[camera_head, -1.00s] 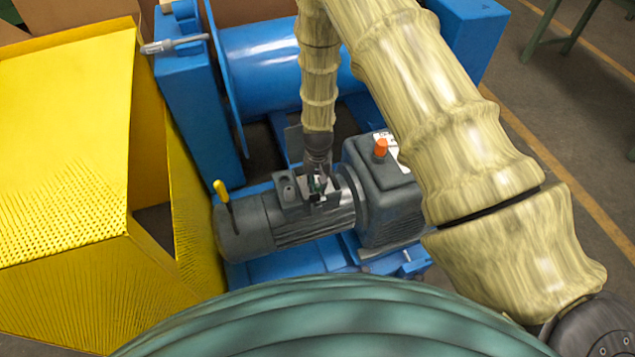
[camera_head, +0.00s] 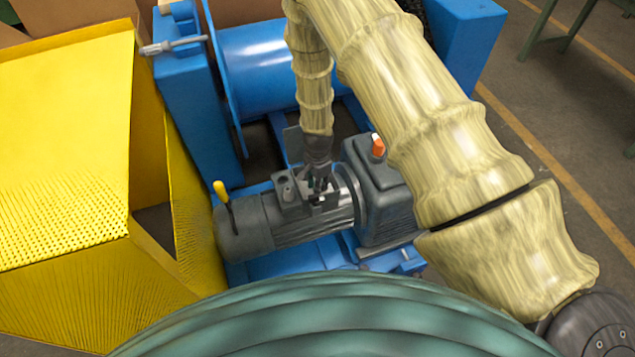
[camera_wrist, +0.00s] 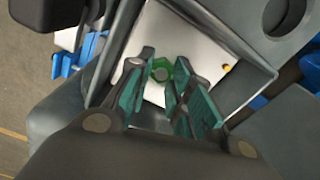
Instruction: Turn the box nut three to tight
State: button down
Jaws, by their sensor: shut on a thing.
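The motor's terminal box (camera_head: 289,190) is open on top of the grey motor (camera_head: 270,228). In the wrist view its pale inner plate (camera_wrist: 205,55) shows, with a green hex nut (camera_wrist: 160,72) on it. My gripper (camera_wrist: 164,78) reaches down into the box, with its teal finger pads on both sides of the green nut. It is shut on this nut, and the fingers hide part of it. In the head view my gripper (camera_head: 319,184) is at the box, and the nut is too small to make out.
A grey gearbox (camera_head: 385,195) with an orange cap (camera_head: 378,148) stands right of the motor. A yellow-handled lever (camera_head: 221,190) rises at the motor's left end. A yellow perforated guard (camera_head: 65,150) fills the left side. A blue drum (camera_head: 262,65) is behind. A small brass screw (camera_wrist: 226,67) is on the plate.

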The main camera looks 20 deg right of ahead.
jog(key=shift+w+d+r+m, duration=0.15)
jog(key=shift+m, duration=0.45)
jog(key=c, duration=1.5)
grip_release()
jog(key=shift+o, duration=1.1)
notch_tip(320, 180, up, 12)
